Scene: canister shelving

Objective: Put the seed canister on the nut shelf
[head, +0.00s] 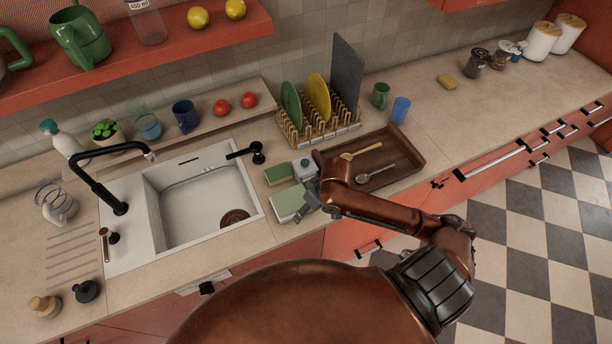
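No canister in the head view can be made out as the seed canister; labels are too small to read. Two white canisters with wooden lids, one nearer (541,42) and one farther (568,33), stand at the far right of the counter. Dark-lidded jars (475,64) stand beside them. No shelf is readable as the nut shelf; a red wall shelf (150,52) is at upper left. My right gripper (308,203) is low over the counter by the sponges, right of the sink, far from the canisters. Its fingers are partly hidden by my arm. My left gripper is out of view.
A sink (205,198) with a black faucet (95,185) is at left. A dish rack (318,128) with plates and a brown tray (405,165) with utensils are near my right arm. A green mug (380,95) and blue cup (400,110) stand behind. Counter between cup and jars is mostly clear.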

